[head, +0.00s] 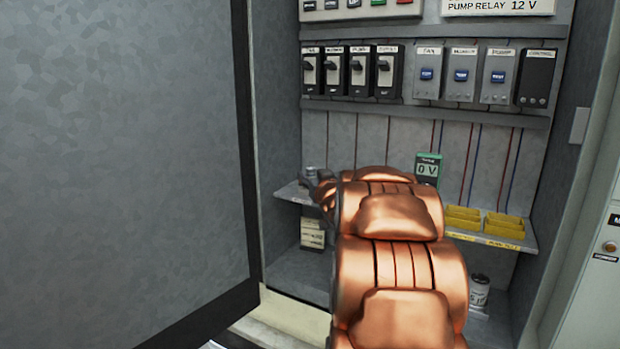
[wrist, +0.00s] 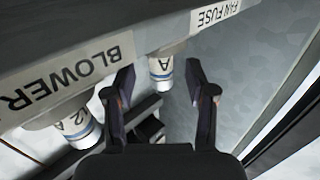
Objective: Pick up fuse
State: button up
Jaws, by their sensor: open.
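In the wrist view, my gripper (wrist: 160,82) is open, with its two dark fingers apart. A fuse (wrist: 161,68) with a white body and a blue band shows between the fingertips, beside the label FAN FUSE. It is seated against a grey shelf or holder (wrist: 150,20), and I see no finger touching it. A second, similar fuse (wrist: 78,130), marked 2 A, is at the lower left by the label BLOWER. In the head view my copper arm hides the middle of the shelf, and I cannot make out the fuses.
The head view shows an open cabinet with a row of switches (head: 350,72) above and a shelf holding yellow trays (head: 490,222). A meter (head: 428,168) reads 0 V. A large grey door (head: 120,150) stands at the left. A can (head: 480,290) sits below.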

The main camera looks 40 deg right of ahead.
jog(key=shift+x, duration=1.05)
jog(key=shift+a, duration=0.1)
jog(key=shift+c, duration=0.5)
grip_shut()
